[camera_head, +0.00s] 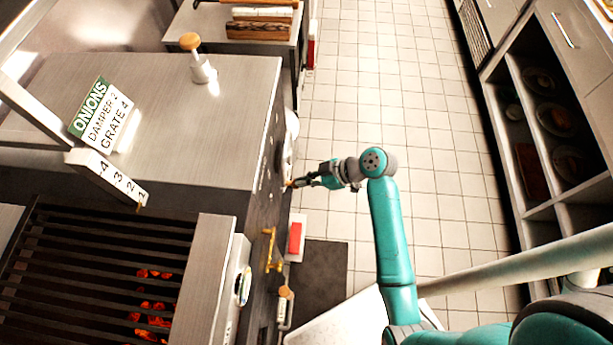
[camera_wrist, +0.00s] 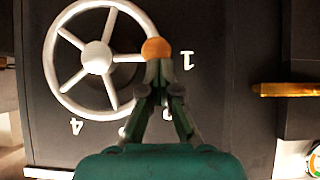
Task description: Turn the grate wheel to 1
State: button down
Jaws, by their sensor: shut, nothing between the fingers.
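The grate wheel (camera_wrist: 96,57) is a white spoked handwheel on a dark panel in the wrist view, with an orange knob (camera_wrist: 157,48) on its right rim. The knob lies beside the painted 1 (camera_wrist: 188,60); a 4 (camera_wrist: 77,127) is at lower left, and another mark is partly hidden behind my gripper. My gripper (camera_wrist: 159,72) is shut and empty, its fingertips at the knob's lower edge; I cannot tell whether they touch. In the head view the wheel (camera_head: 287,150) shows edge-on at the stove's side, with my gripper (camera_head: 294,183) at its near end.
A scale (camera_head: 108,178) reading 4 3 2 1 stands above the grill grate (camera_head: 90,270), which has glowing coals. A sign (camera_head: 104,115) reads ONIONS, DAMPER 2, GRATE 4. A brass handle (camera_head: 270,250) sticks out nearby. The tiled aisle (camera_head: 400,90) is clear.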

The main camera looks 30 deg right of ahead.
jog(key=shift+s+f, duration=0.15)
jog(key=shift+f, duration=0.05)
jog(key=v, duration=1.2)
jog(key=shift+r, duration=0.3)
jog(key=s+a+f+m+t+h, duration=0.3)
jog(key=s+a+f+m+h, duration=0.4)
jog(key=s+f+m, duration=0.3)
jog(key=s+r+m+t+h, duration=0.1)
jog(key=s+r+t, duration=0.5)
jog(key=s+r, duration=1)
jog(key=shift+a+r+h, duration=0.3)
jog(key=shift+a+r, duration=0.1)
jog(key=shift+r, duration=0.55)
jog(key=shift+d, duration=0.1)
